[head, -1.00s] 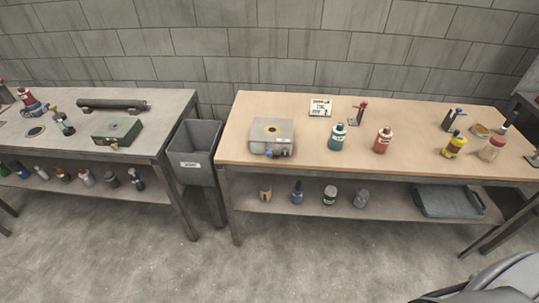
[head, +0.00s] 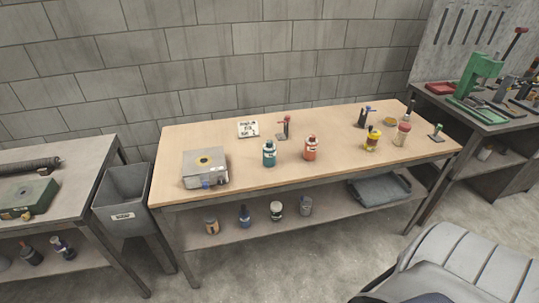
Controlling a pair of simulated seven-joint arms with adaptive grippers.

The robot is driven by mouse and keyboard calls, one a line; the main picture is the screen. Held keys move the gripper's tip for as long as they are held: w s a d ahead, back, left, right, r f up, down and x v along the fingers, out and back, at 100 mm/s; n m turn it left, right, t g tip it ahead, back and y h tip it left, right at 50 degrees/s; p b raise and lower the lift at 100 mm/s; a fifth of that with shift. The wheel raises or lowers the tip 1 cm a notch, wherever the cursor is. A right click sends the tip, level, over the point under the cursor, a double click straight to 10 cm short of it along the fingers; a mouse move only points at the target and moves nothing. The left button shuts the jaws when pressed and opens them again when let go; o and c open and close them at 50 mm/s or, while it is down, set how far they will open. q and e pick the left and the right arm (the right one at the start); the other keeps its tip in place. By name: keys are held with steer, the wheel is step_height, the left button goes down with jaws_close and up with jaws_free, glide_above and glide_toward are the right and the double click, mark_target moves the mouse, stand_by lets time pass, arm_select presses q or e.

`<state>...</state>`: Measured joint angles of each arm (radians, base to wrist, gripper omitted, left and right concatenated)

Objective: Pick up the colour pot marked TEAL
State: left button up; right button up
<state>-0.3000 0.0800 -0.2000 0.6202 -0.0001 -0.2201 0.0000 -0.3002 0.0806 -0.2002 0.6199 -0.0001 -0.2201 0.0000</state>
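A teal pot (head: 269,154) with a pale label stands upright on the wooden table, left of an orange-red pot (head: 310,148). The label's writing is too small to read. Neither of my grippers shows in the head view.
A grey box-shaped device (head: 206,169) sits at the table's left end. A small red-topped stand (head: 285,128) is behind the pots; a yellow pot (head: 372,139) is to the right. A grey bin (head: 122,193) stands left of the table. A grey seat (head: 452,262) is at lower right.

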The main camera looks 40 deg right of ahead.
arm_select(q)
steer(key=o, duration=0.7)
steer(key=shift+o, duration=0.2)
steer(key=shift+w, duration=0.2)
